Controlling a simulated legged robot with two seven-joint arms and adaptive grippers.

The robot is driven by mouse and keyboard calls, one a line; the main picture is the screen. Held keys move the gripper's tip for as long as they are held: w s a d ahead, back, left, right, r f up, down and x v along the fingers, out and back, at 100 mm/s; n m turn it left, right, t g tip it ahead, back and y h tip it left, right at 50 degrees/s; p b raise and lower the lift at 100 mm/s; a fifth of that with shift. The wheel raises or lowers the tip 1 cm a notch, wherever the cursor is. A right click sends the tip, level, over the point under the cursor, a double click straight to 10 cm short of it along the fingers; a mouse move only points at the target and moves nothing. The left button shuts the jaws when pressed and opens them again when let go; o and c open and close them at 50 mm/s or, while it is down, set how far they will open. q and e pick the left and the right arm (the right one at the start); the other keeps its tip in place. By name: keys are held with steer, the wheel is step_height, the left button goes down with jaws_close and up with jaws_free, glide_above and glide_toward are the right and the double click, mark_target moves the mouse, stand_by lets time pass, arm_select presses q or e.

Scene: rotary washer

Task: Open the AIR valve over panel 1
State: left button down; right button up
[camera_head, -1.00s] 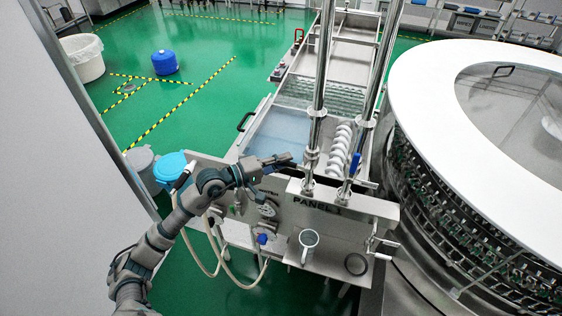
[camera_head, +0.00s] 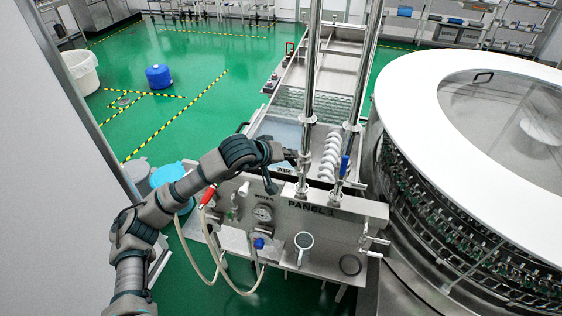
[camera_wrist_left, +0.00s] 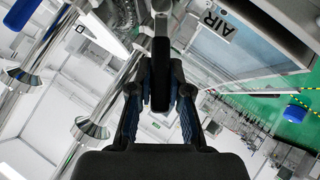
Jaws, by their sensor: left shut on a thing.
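My left gripper (camera_head: 287,155) is beside the left steel pipe (camera_head: 306,120), above the panel marked PANEL 1 (camera_head: 315,208). In the left wrist view my left gripper (camera_wrist_left: 160,95) is shut on a dark valve handle (camera_wrist_left: 160,55), held between its blue-padded fingers. The handle's angle to its pipe cannot be told. My right gripper is out of view.
A blue-handled valve (camera_head: 344,165) is on the right pipe. A large round washer (camera_head: 500,190) stands at right. Green floor lies open at left.

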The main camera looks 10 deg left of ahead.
mark_target(303, 157)
arm_select(q)
steer(key=d+m+y, duration=0.2)
steer(key=y, duration=0.1)
steer(key=shift+s+d+r, duration=0.1)
steer(key=shift+s+d, duration=0.05)
steer(key=shift+d, duration=0.2)
steer(key=shift+d+m+g+y, duration=0.35)
steer(key=shift+d+y, duration=0.4)
steer(key=shift+y, duration=0.25)
steer(key=c, duration=1.1)
jaws_free()
steer(key=shift+r, duration=0.1)
